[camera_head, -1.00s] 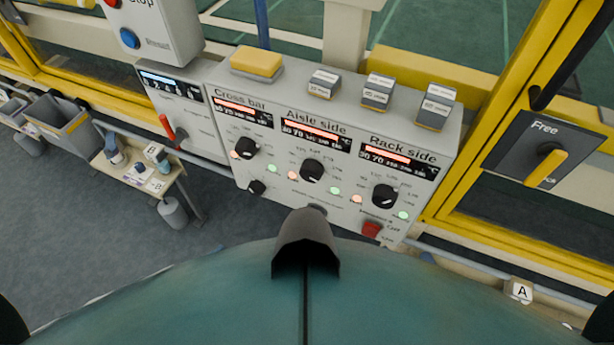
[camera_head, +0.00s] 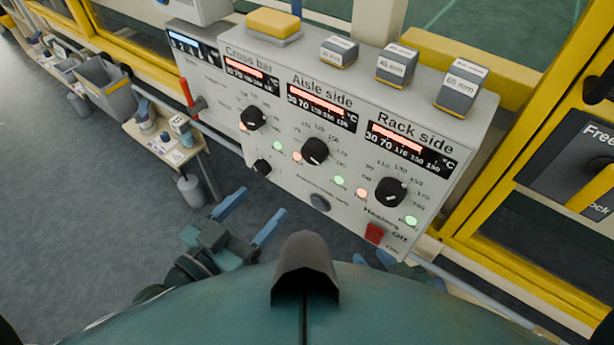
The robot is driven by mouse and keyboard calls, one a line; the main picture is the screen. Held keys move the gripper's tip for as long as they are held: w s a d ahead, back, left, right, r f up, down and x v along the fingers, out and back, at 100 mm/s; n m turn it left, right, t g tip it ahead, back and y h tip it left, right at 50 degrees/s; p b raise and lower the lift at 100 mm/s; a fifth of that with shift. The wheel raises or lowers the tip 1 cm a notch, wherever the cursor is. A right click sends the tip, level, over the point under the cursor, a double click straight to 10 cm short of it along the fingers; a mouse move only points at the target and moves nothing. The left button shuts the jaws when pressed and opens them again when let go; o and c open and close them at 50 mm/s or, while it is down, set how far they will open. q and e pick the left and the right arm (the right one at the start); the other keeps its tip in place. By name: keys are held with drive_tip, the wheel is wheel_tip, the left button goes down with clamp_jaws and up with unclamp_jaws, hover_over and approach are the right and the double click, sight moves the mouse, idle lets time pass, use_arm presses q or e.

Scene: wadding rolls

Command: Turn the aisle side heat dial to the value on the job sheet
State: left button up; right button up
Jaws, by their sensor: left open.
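The aisle side heat dial (camera_head: 314,152) is a black knob in the middle of the grey control panel (camera_head: 345,190), below the label "Aisle side" and a red-lit display (camera_head: 321,107). Its exact pointer setting is too small to read. My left gripper (camera_head: 249,217) is open and empty, low in front of the panel and below the dial, apart from it. My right gripper (camera_head: 402,268) shows only partly at the panel's lower edge, mostly hidden by my body; its jaws are unclear. I cannot make out a job sheet for certain.
The cross bar dial (camera_head: 254,118) and rack side dial (camera_head: 390,192) flank the aisle side dial. A smaller black knob (camera_head: 262,167) and a red switch (camera_head: 374,234) sit lower. Labelled blocks (camera_head: 397,64) stand on top. A small table (camera_head: 165,140) is at left.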

sight(309, 158)
use_arm(q)
drive_tip(key=shift+m+h, duration=0.4)
drive_tip(key=shift+m, duration=0.2)
drive_tip(key=x, duration=0.9)
drive_tip(key=p+x, duration=0.1)
drive_tip(key=x, duration=0.3)
drive_tip(key=shift+s+d+r, duration=0.1)
drive_tip(key=shift+d+r, duration=0.3)
drive_tip(key=shift+d, duration=0.05)
use_arm(e)
drive_tip(key=shift+r, duration=0.1)
use_arm(q)
drive_tip(key=c, duration=1)
drive_tip(key=shift+o, duration=0.2)
use_arm(e)
drive_tip(key=shift+r, duration=0.2)
